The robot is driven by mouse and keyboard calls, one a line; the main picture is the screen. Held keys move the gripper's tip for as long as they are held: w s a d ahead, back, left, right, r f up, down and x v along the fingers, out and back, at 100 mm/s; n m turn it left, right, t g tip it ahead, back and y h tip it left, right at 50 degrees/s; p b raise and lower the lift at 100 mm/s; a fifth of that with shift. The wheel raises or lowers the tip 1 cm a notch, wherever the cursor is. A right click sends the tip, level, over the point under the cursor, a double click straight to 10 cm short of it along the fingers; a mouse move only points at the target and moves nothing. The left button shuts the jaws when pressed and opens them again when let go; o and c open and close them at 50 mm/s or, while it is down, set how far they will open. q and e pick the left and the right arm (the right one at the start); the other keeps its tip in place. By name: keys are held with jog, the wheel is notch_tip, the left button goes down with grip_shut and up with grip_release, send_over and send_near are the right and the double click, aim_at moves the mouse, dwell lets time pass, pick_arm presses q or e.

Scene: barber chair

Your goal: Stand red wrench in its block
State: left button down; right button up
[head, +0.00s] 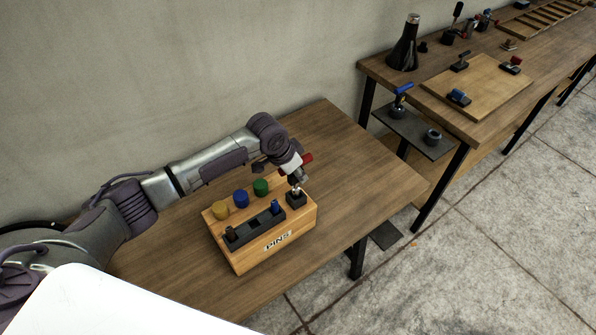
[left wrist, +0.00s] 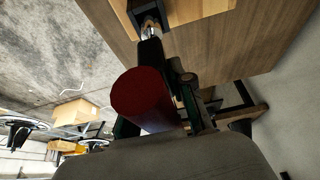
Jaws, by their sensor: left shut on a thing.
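The red wrench shows its red handle (head: 306,159) beside my left gripper (head: 299,174) in the head view. In the left wrist view the thick red handle (left wrist: 143,97) lies between the dark fingers of my left gripper (left wrist: 170,88), which is shut on it. A metal tip (left wrist: 150,29) points to the small black block (head: 296,201) at the right end of the wooden PINS box (head: 275,248). The tip is at the block's top; how deep it sits is hidden. The black block also shows in the left wrist view (left wrist: 143,8). My right gripper is out of view.
Yellow (head: 220,210), blue (head: 241,198) and green (head: 261,187) knobs stand on the box behind a dark strip (head: 252,232) holding small pins. The wooden table (head: 370,180) is clear to the right. A second bench (head: 470,125) with tools stands beyond.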

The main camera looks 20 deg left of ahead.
pick_arm(q)
jog(key=shift+f+b, duration=0.7)
jog(key=shift+f, duration=0.9)
dwell(0.3)
jog(key=c, duration=0.9)
grip_release()
jog(key=shift+c, duration=0.2)
jog(key=shift+s, duration=0.1)
